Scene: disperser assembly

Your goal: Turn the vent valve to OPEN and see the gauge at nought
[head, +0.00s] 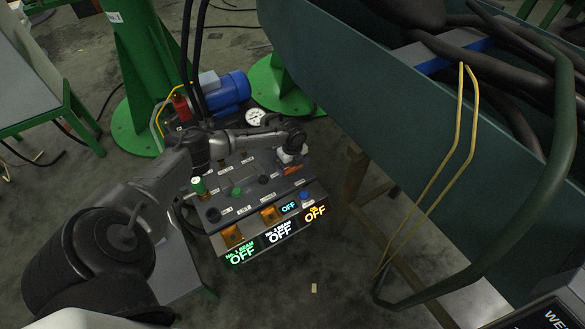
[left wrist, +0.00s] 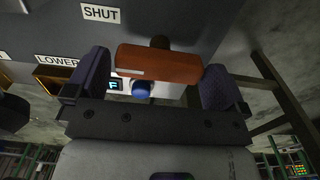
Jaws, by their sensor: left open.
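The vent valve's orange-red lever (head: 293,169) is at the right end of the control panel. In the left wrist view the lever (left wrist: 160,64) lies crosswise between my fingers, near a label reading SHUT (left wrist: 100,13). My left gripper (head: 290,159) reaches across the panel to the lever. In the left wrist view my left gripper (left wrist: 158,85) is open, with one finger near each end of the lever; contact cannot be made out. The round white gauge (head: 255,117) stands behind the panel; its needle is too small to read. My right gripper is out of view.
The control panel (head: 222,222) has several knobs and lit OFF displays along its front. A blue motor (head: 229,91) and green posts (head: 142,50) stand behind it. A large green trough (head: 360,85) with a bent rail bounds the right side.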

